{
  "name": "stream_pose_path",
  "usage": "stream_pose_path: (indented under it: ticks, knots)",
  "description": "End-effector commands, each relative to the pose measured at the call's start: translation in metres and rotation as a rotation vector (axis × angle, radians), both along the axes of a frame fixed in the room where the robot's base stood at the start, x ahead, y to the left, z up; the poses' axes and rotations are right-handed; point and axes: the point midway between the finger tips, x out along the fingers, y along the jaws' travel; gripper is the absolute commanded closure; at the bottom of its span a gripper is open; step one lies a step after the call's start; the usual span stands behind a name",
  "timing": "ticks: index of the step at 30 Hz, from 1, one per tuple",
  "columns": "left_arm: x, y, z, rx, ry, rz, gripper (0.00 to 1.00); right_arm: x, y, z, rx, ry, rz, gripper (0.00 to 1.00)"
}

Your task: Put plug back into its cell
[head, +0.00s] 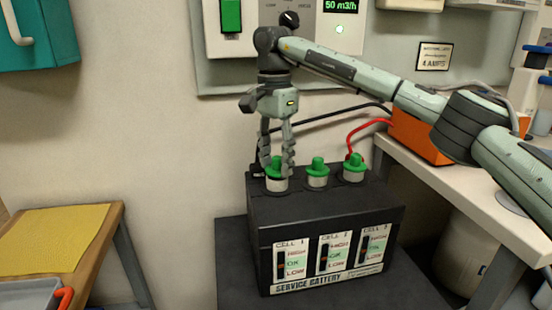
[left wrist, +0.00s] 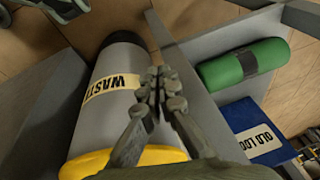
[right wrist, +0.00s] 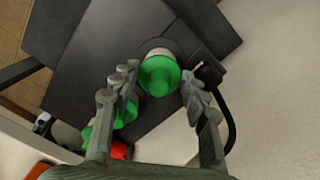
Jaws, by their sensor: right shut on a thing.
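The black service battery (head: 325,215) has three white cell necks along its top. A green plug (head: 275,168) stands upright at the left neck, and it also shows in the right wrist view (right wrist: 158,76). My right gripper (head: 277,168) points down with its fingers on either side of this plug, shut on it. Whether the plug is fully seated is hard to tell. Green plugs sit on the middle neck (head: 317,167) and the right neck (head: 354,164). My left gripper (left wrist: 158,88) is shut and empty, away from the battery.
A red cable and a black cable run behind the battery to an orange box (head: 415,135) on the right bench. A yellow mat (head: 55,238) lies on a wooden table at left. In the left wrist view are a waste bin (left wrist: 100,110) and a green cylinder (left wrist: 243,64).

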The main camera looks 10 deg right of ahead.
Motion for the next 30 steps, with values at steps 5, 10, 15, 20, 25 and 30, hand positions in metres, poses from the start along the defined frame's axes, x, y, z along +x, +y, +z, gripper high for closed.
stream_pose_path:
  ticks: [5,10,15,20,25,30]
  knots:
    - [-0.0001,-0.0001,0.0008,0.0,0.0,0.0,1.0,0.0,0.0001,0.0005,0.0,0.0,0.0,0.71]
    - [-0.0001,-0.0001,0.0041,0.0,0.0,0.0,1.0,-0.0003,0.0003,0.0014,0.0,0.001,0.0,0.71]
    - [-0.0001,0.0,0.0067,0.0,0.0,0.0,1.0,-0.0005,0.0007,0.0013,0.0,0.001,0.0,0.71]
    - [-0.0002,0.0001,0.0064,0.0,0.0,0.0,1.0,-0.0005,0.0009,0.0006,0.0,0.0,0.0,0.71]
    - [-0.0001,0.0002,0.0064,0.0,0.0,0.0,1.0,-0.0005,0.0009,0.0006,0.0,0.0,0.0,0.71]
    - [-0.0003,0.0026,0.0066,0.004,0.001,0.0,1.0,-0.0005,0.0009,0.0008,0.0,0.0,0.0,0.71]
